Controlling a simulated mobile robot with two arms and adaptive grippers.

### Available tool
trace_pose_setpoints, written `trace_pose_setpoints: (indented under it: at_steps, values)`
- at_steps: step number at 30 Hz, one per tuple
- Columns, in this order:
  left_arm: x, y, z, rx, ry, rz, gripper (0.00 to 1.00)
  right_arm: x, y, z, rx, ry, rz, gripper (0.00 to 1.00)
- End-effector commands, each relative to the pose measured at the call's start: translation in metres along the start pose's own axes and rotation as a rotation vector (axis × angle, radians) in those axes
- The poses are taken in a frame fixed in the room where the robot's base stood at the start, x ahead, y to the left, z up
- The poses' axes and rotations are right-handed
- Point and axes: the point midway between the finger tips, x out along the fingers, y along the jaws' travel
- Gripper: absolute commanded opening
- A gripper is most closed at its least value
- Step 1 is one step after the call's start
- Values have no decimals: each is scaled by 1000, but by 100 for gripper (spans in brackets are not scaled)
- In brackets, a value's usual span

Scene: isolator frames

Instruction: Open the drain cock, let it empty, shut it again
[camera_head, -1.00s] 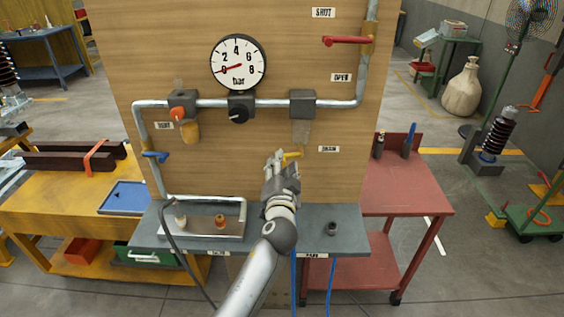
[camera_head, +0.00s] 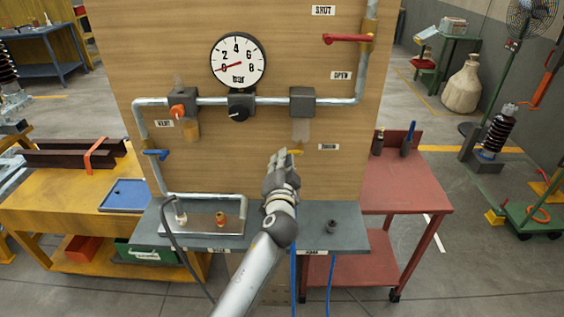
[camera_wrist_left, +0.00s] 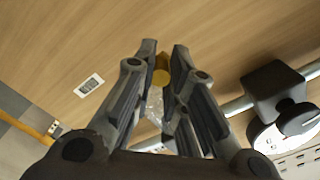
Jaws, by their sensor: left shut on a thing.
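The yellow drain cock (camera_head: 296,152) sits below the clear bowl (camera_head: 301,131) under a grey block (camera_head: 302,102) on the board. My left gripper (camera_head: 281,158) is at the cock, and its hand hides most of it. In the left wrist view the fingertips (camera_wrist_left: 161,66) close around the round yellow part of the cock (camera_wrist_left: 162,76). The clear bowl (camera_wrist_left: 154,106) shows between the fingers there. I cannot tell from here whether the cock is open or shut. My right gripper is in no view.
The gauge (camera_head: 238,60) needle points near 0. A red lever (camera_head: 347,38) is at upper right, a blue-handled valve (camera_head: 156,154) at left. The shelf (camera_head: 345,232) below holds a tray (camera_head: 240,236) and a dark fitting (camera_head: 332,226). A red cart (camera_head: 425,197) stands right.

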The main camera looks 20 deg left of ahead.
Motion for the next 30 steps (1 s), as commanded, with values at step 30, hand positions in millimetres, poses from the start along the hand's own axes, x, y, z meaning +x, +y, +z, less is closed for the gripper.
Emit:
trace_pose_setpoints:
  at_steps: [30]
  values:
    - [0,-6,-6,167,1,0,37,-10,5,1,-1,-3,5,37]
